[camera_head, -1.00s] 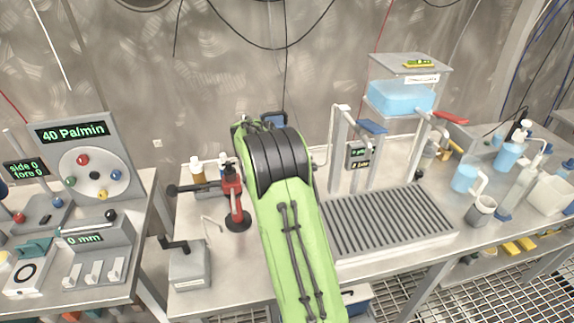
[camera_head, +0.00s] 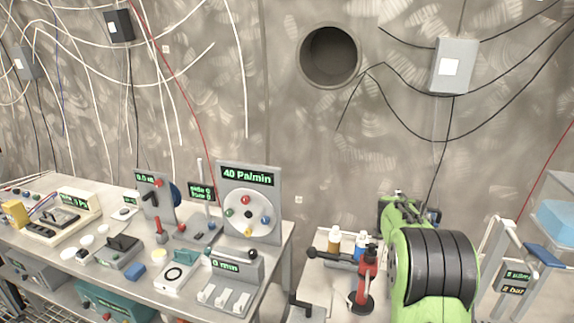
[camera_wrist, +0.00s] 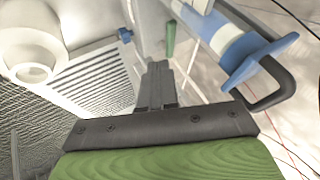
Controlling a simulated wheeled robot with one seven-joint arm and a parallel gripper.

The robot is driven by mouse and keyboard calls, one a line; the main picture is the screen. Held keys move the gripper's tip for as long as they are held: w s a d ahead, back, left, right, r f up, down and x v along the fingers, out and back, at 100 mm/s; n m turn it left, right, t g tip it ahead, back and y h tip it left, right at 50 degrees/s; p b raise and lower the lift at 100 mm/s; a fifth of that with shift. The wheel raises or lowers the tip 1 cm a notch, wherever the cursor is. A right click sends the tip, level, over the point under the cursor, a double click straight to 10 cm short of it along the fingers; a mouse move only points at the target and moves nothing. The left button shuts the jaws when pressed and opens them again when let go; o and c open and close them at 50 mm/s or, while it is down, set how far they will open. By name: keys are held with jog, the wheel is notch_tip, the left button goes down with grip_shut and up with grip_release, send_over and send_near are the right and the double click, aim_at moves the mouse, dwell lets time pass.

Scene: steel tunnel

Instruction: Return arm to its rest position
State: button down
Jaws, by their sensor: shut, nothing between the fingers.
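My green arm with black ribbed bands (camera_head: 432,265) stands in the lower right of the head view, in front of the right-hand bench. Its end is hidden there. In the wrist view my gripper (camera_wrist: 160,72) shows as two dark fingers pressed together, shut and empty. A blue-and-white part with a dark curved handle (camera_wrist: 250,55) is to the right of the fingers. A white round piece (camera_wrist: 32,45) is at the upper left. Neither visibly touches the fingers.
A red stand (camera_head: 364,280) and small bottles (camera_head: 345,243) are close to the left of my arm. A gauge panel (camera_head: 249,205) stands on the left bench. A water tank (camera_head: 556,218) is at the right edge. The wall has a round hole (camera_head: 330,56) and a grey box (camera_head: 454,66).

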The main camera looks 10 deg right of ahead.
jog(key=s+a+r+n+t+y, duration=0.1)
jog(key=s+a+r+n+y, duration=0.1)
jog(key=s+a+r+n, duration=0.5)
jog(key=s+a+r+n+t+y, duration=0.1)
jog(key=s+a+r+n, duration=0.2)
jog(key=a, duration=0.8)
jog(key=s+a+n+y, duration=0.2)
jog(key=s+a+n, duration=0.4)
jog(key=s, duration=0.3)
jog(key=s+a+f+n+t+y+p, duration=0.1)
jog(key=s+a+n+y, duration=0.1)
jog(key=s+a+n, duration=0.4)
jog(key=s+a, duration=0.1)
jog(key=s, duration=0.2)
jog(key=shift+f+n, duration=0.25)
jog(key=shift+n, duration=0.15)
